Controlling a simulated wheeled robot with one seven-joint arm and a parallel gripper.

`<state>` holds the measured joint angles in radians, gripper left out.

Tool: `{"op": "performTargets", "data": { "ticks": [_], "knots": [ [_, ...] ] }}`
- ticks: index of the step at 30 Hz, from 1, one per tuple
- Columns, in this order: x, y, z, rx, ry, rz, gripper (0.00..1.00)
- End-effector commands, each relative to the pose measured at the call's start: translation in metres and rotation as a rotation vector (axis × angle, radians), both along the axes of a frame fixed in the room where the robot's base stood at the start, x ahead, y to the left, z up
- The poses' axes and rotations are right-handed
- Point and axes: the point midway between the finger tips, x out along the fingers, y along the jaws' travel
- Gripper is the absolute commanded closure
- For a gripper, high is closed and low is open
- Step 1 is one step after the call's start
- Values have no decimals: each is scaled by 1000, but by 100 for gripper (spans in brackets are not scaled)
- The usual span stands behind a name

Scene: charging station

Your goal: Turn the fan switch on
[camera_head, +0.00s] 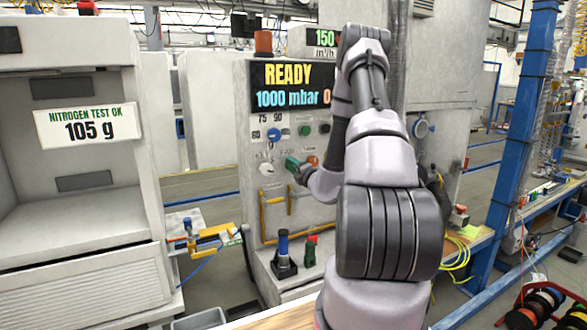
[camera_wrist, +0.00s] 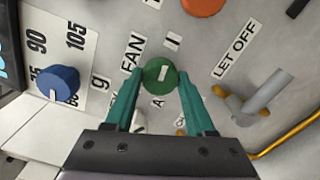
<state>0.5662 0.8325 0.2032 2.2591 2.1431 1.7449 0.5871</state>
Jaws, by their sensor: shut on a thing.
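The fan switch is a round green knob (camera_wrist: 160,76) with a small light mark, beside the printed word FAN on the grey panel. My gripper (camera_wrist: 160,74) has its two teal fingers on either side of the knob, shut on it. In the head view my gripper (camera_head: 291,163) is at the panel's lower middle, below the READY display (camera_head: 291,85). There my gripper and arm mostly hide the switch. The exact angle of the knob's mark is hard to tell.
A blue dial (camera_wrist: 58,84) is left of the switch in the wrist view. An orange button (camera_wrist: 203,5) is above right, and a grey lever (camera_wrist: 262,97) by LET OFF is to the right. Yellow pipes (camera_head: 262,215) run below on the panel.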

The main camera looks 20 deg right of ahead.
Motion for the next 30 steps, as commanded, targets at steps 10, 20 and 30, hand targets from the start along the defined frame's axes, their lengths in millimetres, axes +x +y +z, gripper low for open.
{"op": "performTargets", "data": {
  "ticks": [10, 20, 30],
  "knots": [
    [0, -1, 0, 136, 5, -3, 100],
    [0, -1, -1, 160, 6, -3, 100],
    [0, -1, -1, 159, 7, -3, 16]
  ]
}}
